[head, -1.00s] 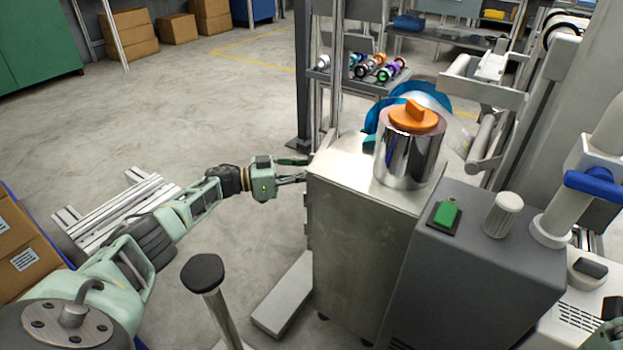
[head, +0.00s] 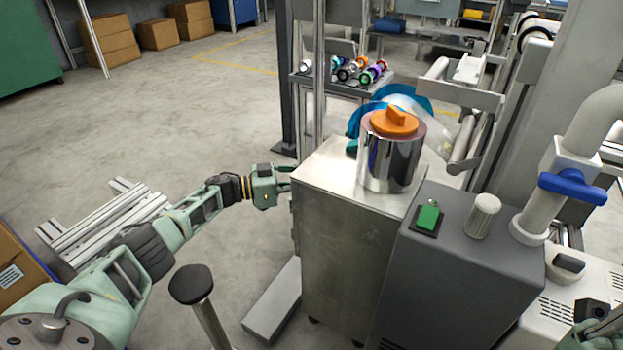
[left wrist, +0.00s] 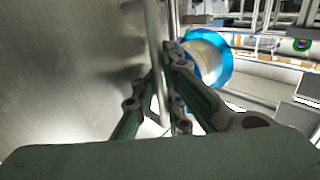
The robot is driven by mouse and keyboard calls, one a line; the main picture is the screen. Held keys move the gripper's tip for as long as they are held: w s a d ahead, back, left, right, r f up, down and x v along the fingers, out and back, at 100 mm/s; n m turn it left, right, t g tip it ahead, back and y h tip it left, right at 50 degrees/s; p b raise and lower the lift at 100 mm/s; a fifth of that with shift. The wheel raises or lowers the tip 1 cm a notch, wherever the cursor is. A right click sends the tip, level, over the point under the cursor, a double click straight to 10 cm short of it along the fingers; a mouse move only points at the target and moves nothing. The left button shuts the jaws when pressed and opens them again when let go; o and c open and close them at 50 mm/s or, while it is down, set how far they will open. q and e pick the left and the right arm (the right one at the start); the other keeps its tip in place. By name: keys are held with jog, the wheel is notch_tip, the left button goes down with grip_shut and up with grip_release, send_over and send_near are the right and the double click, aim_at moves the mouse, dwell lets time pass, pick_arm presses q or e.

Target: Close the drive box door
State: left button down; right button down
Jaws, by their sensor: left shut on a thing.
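The drive box (head: 345,240) is a steel cabinet in the middle of the head view. Its door is not clearly seen there, as the cabinet's left side faces away. My left gripper (head: 287,180) is at the cabinet's left edge, its fingertips partly hidden. In the left wrist view a brushed metal panel (left wrist: 70,70), probably the door, fills the left side. An upright metal bar (left wrist: 153,35), apparently the door handle, runs between the fingers of my left gripper (left wrist: 171,60), which is shut on it.
A chrome cylinder with an orange knob (head: 396,122) stands on the cabinet. A dark grey unit (head: 460,265) is at its right. A black-topped post (head: 191,284) and a pale floor block (head: 273,303) are in front. Open floor lies left.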

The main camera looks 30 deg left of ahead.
pick_arm(q)
jog(key=shift+s+d+f, duration=0.15)
jog(key=shift+f, duration=0.1)
jog(key=c, duration=2.1)
grip_release()
jog(key=shift+r, duration=0.1)
jog(key=shift+a, duration=0.25)
jog(key=v, duration=1.1)
jog(key=shift+s+a, duration=0.25)
jog(key=shift+s, duration=0.1)
